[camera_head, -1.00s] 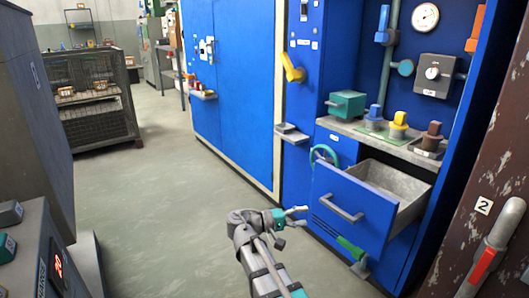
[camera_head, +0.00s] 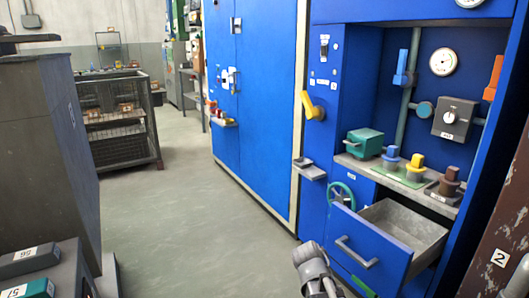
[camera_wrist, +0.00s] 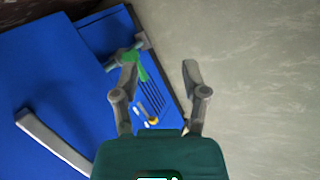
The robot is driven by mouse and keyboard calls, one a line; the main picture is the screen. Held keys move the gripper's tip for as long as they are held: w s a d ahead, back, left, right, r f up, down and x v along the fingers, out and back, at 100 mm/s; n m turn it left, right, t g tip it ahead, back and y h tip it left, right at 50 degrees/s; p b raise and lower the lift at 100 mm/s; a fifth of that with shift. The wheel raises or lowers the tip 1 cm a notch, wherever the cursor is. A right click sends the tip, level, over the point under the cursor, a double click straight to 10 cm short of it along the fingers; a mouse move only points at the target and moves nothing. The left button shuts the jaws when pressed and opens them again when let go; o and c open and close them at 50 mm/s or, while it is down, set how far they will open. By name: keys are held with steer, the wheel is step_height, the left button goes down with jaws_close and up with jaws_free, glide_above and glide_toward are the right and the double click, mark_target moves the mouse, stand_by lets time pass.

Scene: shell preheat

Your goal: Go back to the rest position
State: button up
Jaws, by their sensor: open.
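My gripper (camera_wrist: 160,75) is open in the wrist view, with nothing between its two grey fingers. Below it in that view are the blue cabinet front, a grey bar handle (camera_wrist: 55,142) and a green handle (camera_wrist: 136,62). In the head view, part of my arm (camera_head: 313,268) shows at the bottom, in front of the open drawer (camera_head: 355,244).
A teal box (camera_head: 364,143) and blue, yellow and brown knobbed pieces stand on the shelf above the drawer. A yellow lever (camera_head: 313,106) and a green ring wheel (camera_head: 342,194) are on the cabinet. Grey consoles stand at left. The floor (camera_head: 185,235) between is clear.

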steer(key=shift+s+a+r+m+y+p, duration=0.7)
steer(key=shift+s+a+y+p, duration=0.95)
steer(key=shift+y, duration=1.25)
step_height(320, 180, up, 38)
steer(key=p, duration=3.8)
steer(key=shift+w, duration=0.15)
